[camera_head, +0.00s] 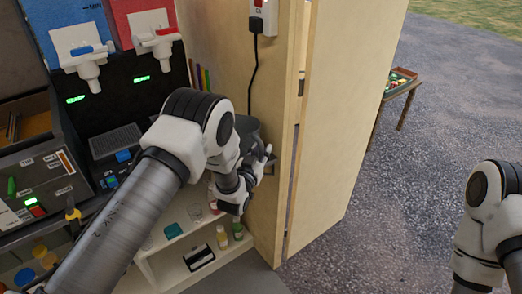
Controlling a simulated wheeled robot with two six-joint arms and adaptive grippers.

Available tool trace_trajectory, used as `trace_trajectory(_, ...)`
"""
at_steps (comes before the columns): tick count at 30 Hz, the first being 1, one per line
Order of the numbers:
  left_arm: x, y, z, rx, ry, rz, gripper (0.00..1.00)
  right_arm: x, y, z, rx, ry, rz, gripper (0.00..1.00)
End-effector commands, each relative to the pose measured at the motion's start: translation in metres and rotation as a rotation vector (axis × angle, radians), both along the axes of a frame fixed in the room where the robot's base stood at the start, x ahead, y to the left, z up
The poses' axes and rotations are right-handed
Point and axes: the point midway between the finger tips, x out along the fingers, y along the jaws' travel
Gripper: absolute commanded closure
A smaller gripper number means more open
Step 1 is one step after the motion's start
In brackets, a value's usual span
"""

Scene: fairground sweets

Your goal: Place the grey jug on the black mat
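A dark grey round vessel, which looks like the grey jug (247,127), shows beside the wooden panel, partly hidden behind my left wrist. My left gripper (262,163) is at its lower right side, close to it or touching it. Whether the fingers are closed on the jug is hidden by the wrist. A flat black ribbed pad (115,140), possibly the black mat, lies under the dispensers, left of my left wrist. My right arm shows at the lower right edge, with its gripper out of view.
A blue dispenser (65,15) and a red dispenser (135,10) with white taps hang above the pad. A control panel (40,185) is at the left. A white shelf (160,248) with small bottles is below. Wooden panels (335,120) stand at the right; gravel lies beyond.

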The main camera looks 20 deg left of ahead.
Motion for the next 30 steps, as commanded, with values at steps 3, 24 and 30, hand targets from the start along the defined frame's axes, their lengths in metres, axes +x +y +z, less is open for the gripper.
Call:
trace_trajectory(3, 0.000, 0.000, 0.001, 0.000, 0.000, 0.000, 0.61, 0.000, 0.000, 0.000, 0.000, 0.000, 0.000, 0.60)
trace_trajectory(24, -0.101, 0.008, 0.000, 0.000, 0.003, 0.000, 0.61, 0.000, 0.000, -0.023, 0.000, 0.000, 0.000, 0.60)
trace_trajectory(30, -0.120, 0.009, 0.003, 0.000, 0.000, 0.000, 0.61, 0.000, 0.000, -0.025, 0.000, 0.000, 0.000, 0.60)
